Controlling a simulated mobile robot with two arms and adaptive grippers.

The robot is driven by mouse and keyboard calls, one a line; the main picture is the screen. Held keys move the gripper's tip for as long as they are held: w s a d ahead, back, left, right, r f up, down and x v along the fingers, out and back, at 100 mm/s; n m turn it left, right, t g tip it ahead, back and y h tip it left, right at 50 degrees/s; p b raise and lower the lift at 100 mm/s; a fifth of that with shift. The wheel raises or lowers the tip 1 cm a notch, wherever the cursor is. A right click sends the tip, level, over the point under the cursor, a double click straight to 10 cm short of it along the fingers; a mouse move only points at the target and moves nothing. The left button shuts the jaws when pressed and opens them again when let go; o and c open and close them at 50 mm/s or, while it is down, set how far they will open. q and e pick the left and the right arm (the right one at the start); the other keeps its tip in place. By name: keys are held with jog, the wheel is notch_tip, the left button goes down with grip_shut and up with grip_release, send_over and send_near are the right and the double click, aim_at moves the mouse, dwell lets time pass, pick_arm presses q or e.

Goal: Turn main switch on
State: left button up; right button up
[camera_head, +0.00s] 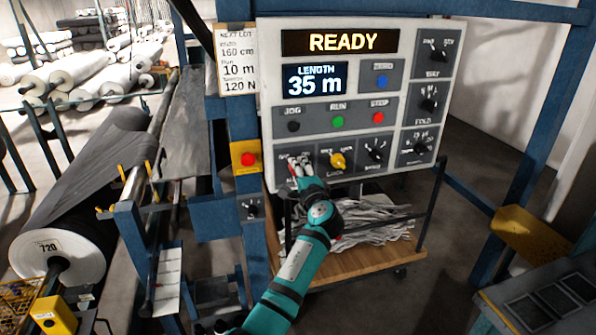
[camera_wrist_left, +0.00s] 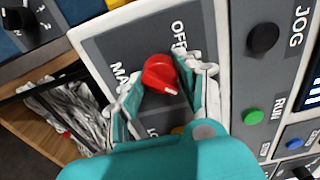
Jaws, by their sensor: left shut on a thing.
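The main switch is a red rotary knob (camera_wrist_left: 160,72) on a dark plate at the panel's lower left, with a white mark near its edge. The plate's lettering reads OFF and, partly hidden, MA. My left gripper (camera_wrist_left: 163,80) is shut on the knob, one finger on each side. In the head view my left gripper (camera_head: 299,172) reaches up to the panel's lower left corner and hides most of the switch. The control panel (camera_head: 264,120) shows READY and LENGTH 35 m on its displays. My right gripper is not in view.
A yellow knob (camera_head: 338,161) sits just right of the switch. Black JOG (camera_head: 293,126), green RUN (camera_head: 337,122) and red STOP (camera_head: 378,118) buttons are above. A red button on a yellow box (camera_head: 246,159) is left. A cart (camera_head: 375,264) with grey strips stands below.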

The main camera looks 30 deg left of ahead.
pick_arm(q)
jog(key=o, duration=1.2)
jog(key=shift+c, duration=0.2)
jog(key=v, duration=1.2)
